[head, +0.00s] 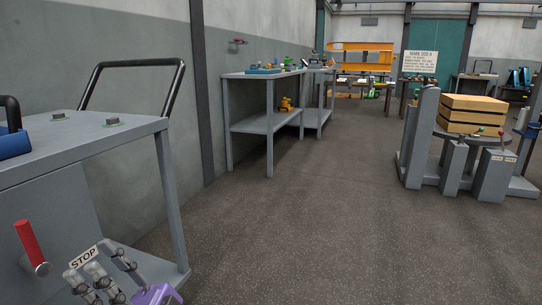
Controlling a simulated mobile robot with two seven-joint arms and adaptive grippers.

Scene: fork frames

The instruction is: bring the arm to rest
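My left gripper (101,270) shows at the bottom left, with grey jointed fingers and a purple part (157,294) behind them. It is beside the grey cart (72,144), below the level of its top. The bottom edge of the picture cuts off the rest of the arm, and I cannot tell how far apart the fingertips are. I see nothing clearly held in it. My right gripper is not in view.
A grey two-level table (262,122) stands along the wall. A wooden crate (471,113) sits on a round stand at right. The middle floor (300,220) is clear.

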